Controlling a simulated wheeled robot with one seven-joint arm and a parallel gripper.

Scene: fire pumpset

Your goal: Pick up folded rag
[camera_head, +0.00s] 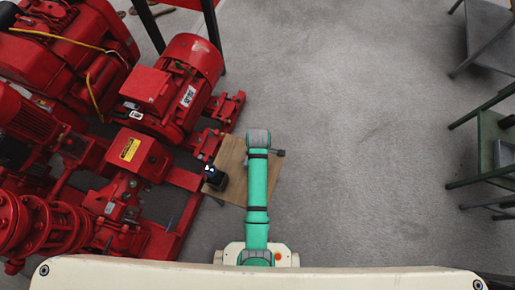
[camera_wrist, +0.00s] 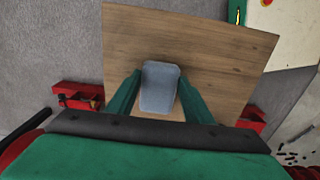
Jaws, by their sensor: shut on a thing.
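The folded rag (camera_wrist: 160,90) is a small grey-blue pad in the middle of the wrist view. My gripper (camera_wrist: 160,76) has its two green fingers along the rag's left and right sides, shut on it. The wooden board (camera_wrist: 205,45) fills the view behind the rag. I cannot tell whether the rag touches the board or is just above it. In the head view the board (camera_head: 232,157) is partly covered by my green arm, and the rag is hidden.
A red pump set (camera_head: 150,110) stands close to the board's left. A dark item (camera_head: 214,178) shows at the board's left edge; I cannot tell what it is. Grey floor (camera_head: 350,150) is open to the right, with a green-framed table (camera_head: 490,145) at the right edge.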

